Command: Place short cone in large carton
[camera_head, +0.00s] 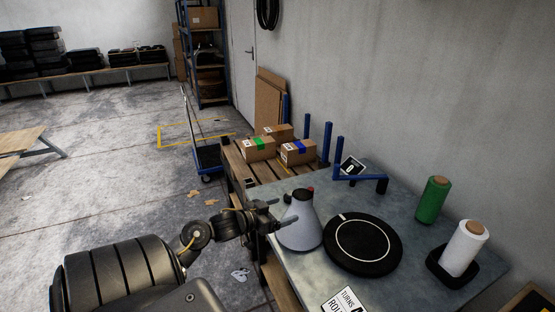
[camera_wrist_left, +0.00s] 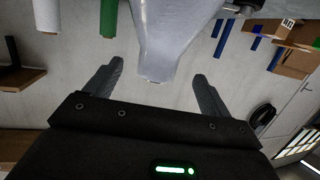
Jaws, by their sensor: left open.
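A grey cone (camera_head: 301,226) with a dark top and a small red part stands on the grey table (camera_head: 300,265) near its left edge. My left gripper (camera_head: 279,213) is open just left of the cone's upper part. In the left wrist view, which is upside down, the cone (camera_wrist_left: 178,38) narrows toward the space between the open fingers. I cannot tell whether the fingers touch it. Cartons stand on a wooden pallet: one with green tape (camera_head: 258,148), one with blue tape (camera_head: 298,152) and one behind (camera_head: 279,132). Which is the large carton is unclear. My right gripper is not in view.
A black round disc (camera_head: 362,262) lies right of the cone. A green spool (camera_head: 432,200) and a white spool (camera_head: 463,250) on a black base stand farther right. Blue posts (camera_head: 327,143) rise near the cartons. A sign (camera_head: 344,300) lies at the table's front.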

